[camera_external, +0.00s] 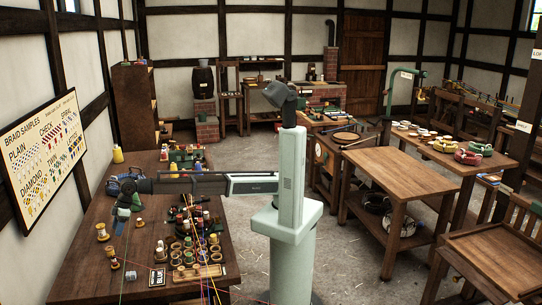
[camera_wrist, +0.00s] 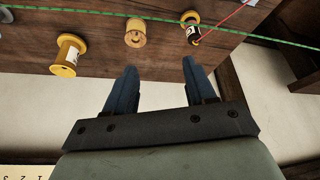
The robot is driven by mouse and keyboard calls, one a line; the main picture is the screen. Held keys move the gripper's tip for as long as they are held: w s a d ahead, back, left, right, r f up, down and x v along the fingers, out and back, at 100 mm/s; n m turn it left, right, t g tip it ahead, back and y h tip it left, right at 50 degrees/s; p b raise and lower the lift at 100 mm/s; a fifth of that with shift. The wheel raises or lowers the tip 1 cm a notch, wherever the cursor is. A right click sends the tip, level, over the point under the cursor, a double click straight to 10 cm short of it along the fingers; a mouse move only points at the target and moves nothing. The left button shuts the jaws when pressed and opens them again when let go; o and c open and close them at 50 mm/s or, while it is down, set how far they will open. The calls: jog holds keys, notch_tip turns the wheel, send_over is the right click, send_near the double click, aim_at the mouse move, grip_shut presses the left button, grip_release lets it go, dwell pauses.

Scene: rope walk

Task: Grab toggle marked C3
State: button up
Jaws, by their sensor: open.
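My gripper (camera_external: 122,214) hangs over the left side of the dark workbench (camera_external: 82,262). In the wrist view its two blue fingers are apart, with nothing between them (camera_wrist: 159,70). No marking that reads C3 is legible in either view, so I cannot tell which piece is the toggle. Beyond the fingertips, the wrist view shows a yellow spool (camera_wrist: 68,55), a plain wooden piece (camera_wrist: 138,33) and a dark-wound spool (camera_wrist: 192,30) with a red strand. The gripper is apart from all of them.
A green strand (camera_wrist: 150,14) crosses the wrist view above the fingers. Many small spools and pots (camera_external: 190,250) crowd the bench's right half. Coloured strands (camera_external: 212,283) run off its front. A braid sample board (camera_external: 45,155) hangs on the left wall.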

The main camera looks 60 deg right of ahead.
send_near(114, 256)
jog(key=d+r, duration=0.1)
jog(key=r, duration=0.1)
jog(key=shift+n+g, duration=0.3)
jog(key=shift+g, duration=0.1)
jog(key=x, duration=0.9)
jog(key=shift+d, duration=0.2)
jog(key=shift+w+x, duration=0.15)
jog(key=shift+x, duration=1.15)
jog(key=shift+w+x, duration=0.15)
jog(key=shift+x, duration=1.2)
jog(key=shift+a+r, duration=0.1)
jog(key=shift+r, duration=0.05)
jog(key=shift+c, duration=0.5)
grip_shut()
jog(key=shift+r, duration=0.1)
